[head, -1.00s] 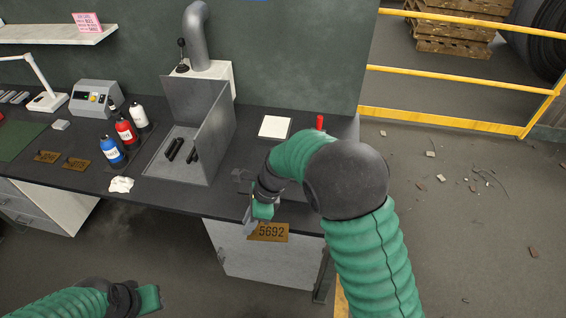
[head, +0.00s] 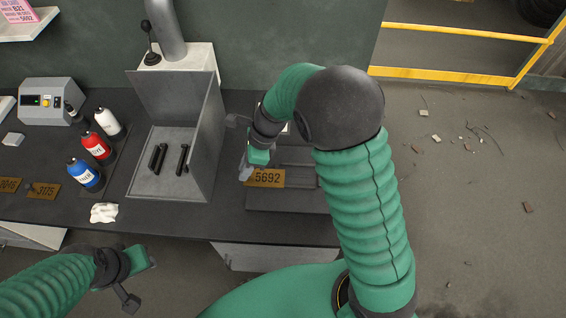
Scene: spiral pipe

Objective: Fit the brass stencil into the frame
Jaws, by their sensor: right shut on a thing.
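The brass stencil (head: 268,178) bears the number 5692. My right gripper (head: 248,170) is shut on its left end and holds it over the right part of the bench. A dark grey flat fixture (head: 285,200) lies beneath and beside the stencil; my arm hides part of it, and I cannot tell for sure whether it is the frame. I cannot tell the gap between stencil and fixture. My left gripper (head: 140,279) is at the lower left, in front of the bench edge, with its fingers apart and nothing between them.
A grey metal booth (head: 190,130) with two black handled items stands left of the stencil. Red, blue and white bottles (head: 95,147), a white rag (head: 104,212) and other brass plates (head: 42,190) lie further left. A yellow railing (head: 440,76) is behind right.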

